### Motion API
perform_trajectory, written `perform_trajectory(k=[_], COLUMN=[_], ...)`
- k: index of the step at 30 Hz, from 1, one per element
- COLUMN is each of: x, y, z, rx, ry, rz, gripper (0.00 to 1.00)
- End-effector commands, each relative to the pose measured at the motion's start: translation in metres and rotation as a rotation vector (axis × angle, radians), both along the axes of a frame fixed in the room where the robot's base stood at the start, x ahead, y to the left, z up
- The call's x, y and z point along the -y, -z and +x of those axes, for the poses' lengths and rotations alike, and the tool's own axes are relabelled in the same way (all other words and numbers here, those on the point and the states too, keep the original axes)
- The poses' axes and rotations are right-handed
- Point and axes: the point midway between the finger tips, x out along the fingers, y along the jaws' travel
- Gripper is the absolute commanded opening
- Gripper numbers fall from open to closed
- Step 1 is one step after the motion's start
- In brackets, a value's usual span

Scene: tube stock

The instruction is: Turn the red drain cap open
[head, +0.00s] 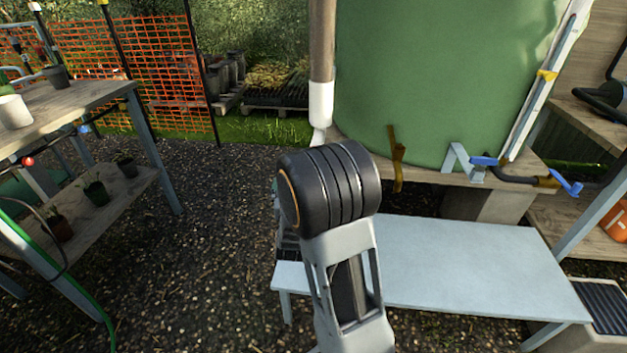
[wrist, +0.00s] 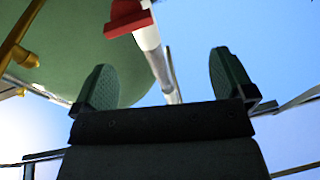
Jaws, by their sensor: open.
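The red drain cap (wrist: 128,18) shows at the top of the wrist view, partly cut off by the frame edge. It sits at the near end of a white pipe (wrist: 148,38), with part of it sticking out to the left. My gripper (wrist: 160,65) is open, with its two green-grey pads wide apart and nothing between them. The cap lies beyond the fingertips, left of centre, and appears apart from them. In the head view my arm hides the gripper and the pipe's lower end; the cap cannot be made out there.
A large green tank (head: 440,70) stands behind the downpipe (head: 321,70). Blue-handled valves (head: 484,161) stick out at its right. A pale blue bench (head: 470,265) lies low at right. A potting table (head: 85,100) stands at left, with open gravel (head: 190,250) between.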

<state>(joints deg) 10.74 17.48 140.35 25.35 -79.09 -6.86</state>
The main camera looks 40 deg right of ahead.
Motion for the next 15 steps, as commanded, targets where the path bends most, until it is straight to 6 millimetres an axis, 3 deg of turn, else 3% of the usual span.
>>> perform_trajectory(k=[1, 6, 11, 15], x=[0.006, 0.016, 0.023, 0.034], y=[0.021, 0.035, 0.036, 0.028], z=[-0.005, -0.019, -0.022, -0.012], rx=[0.029, 0.112, 0.147, 0.156], ry=[0.035, 0.115, 0.147, 0.154], rz=[-0.035, -0.134, -0.176, -0.184], gripper=[1.0, 1.0, 1.0, 1.0])
